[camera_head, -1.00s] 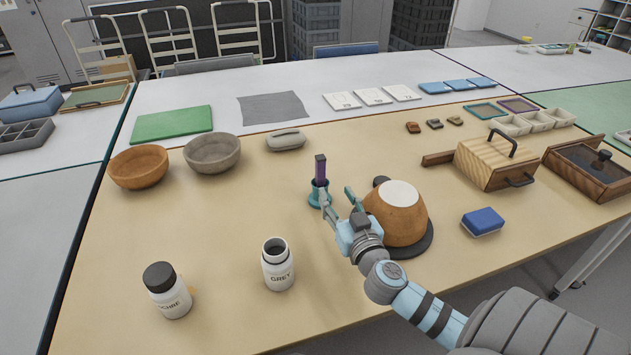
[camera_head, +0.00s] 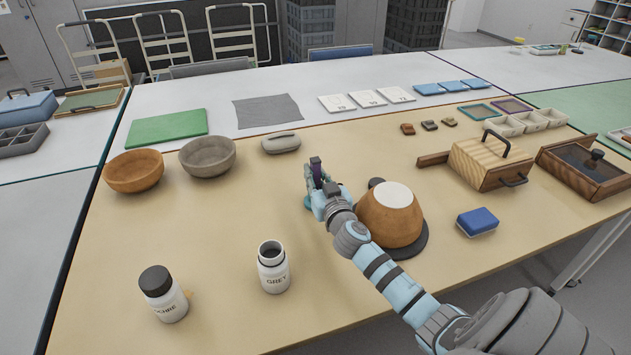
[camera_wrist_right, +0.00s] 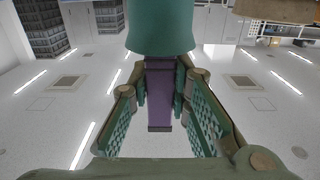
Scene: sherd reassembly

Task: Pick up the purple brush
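The purple brush (camera_head: 315,163) stands upright in a small teal holder (camera_head: 309,203), its handle pointing up. My right gripper (camera_head: 318,178) is at the brush, with its fingers on either side of the handle, and it hides much of the brush and holder. In the right wrist view the purple handle (camera_wrist_right: 160,97) lies between the two textured finger pads, with a gap showing on both sides. The teal holder (camera_wrist_right: 160,25) is at the top of that view. The right gripper looks open around the handle. My left gripper is not in view.
An orange-brown vessel (camera_head: 390,222) on a dark round base stands close to the right of my right gripper.

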